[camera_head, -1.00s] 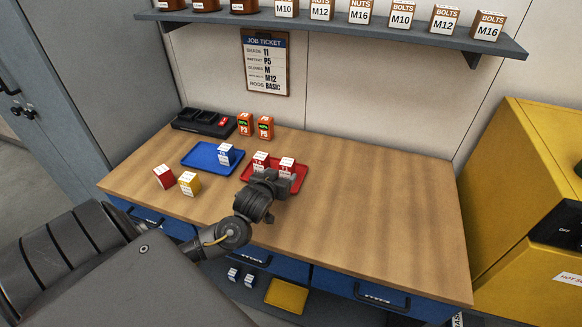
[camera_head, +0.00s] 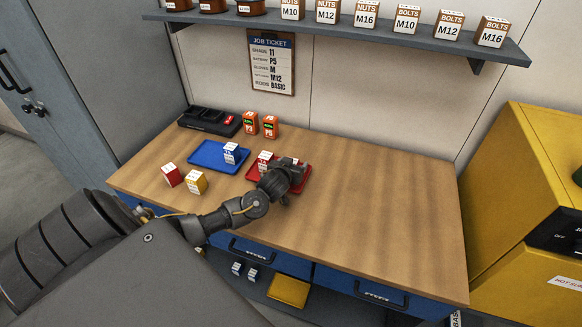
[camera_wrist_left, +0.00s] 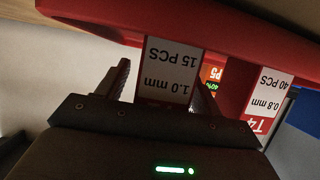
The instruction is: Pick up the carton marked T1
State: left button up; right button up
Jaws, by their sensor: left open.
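Two red-and-white cartons stand on the red tray (camera_head: 253,175). The left carton (camera_head: 264,161) shows in the head view; the other is mostly hidden behind my left gripper (camera_head: 291,172). In the left wrist view, seen upside down, my left gripper (camera_wrist_left: 162,88) is open, with one finger at either side of a carton (camera_wrist_left: 168,72) reading "1.0 mm, 15 PCS". Its T mark is hidden by the gripper body. The carton beside it (camera_wrist_left: 268,88) reads "0.8 mm, 40 PCS" and appears marked T4. I cannot tell whether the fingers touch the nearer carton.
A blue tray (camera_head: 206,153) with a blue-and-white carton (camera_head: 231,154) lies to the left. Red (camera_head: 171,175) and yellow (camera_head: 196,183) cartons stand near the front edge. Orange batteries (camera_head: 270,127) and a black charger (camera_head: 205,121) are behind. The table's right side is clear.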

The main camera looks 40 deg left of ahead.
pick_arm(q)
jog(key=shift+c, duration=0.3)
jog(key=c, duration=1)
jog(key=shift+c, duration=0.2)
jog(key=shift+r, duration=0.1)
jog(key=shift+r+b, duration=0.5)
jog(key=shift+r, duration=0.05)
jog(key=shift+r+b, duration=0.45)
jog(key=shift+r, duration=0.2)
jog(key=s+d+r+p, duration=0.3)
jog(key=s+d+r, duration=0.4)
jog(key=s+r, duration=0.3)
jog(key=shift+s+d+r, duration=0.15)
jog(key=shift+s+r, duration=0.1)
jog(key=shift+s, duration=0.75)
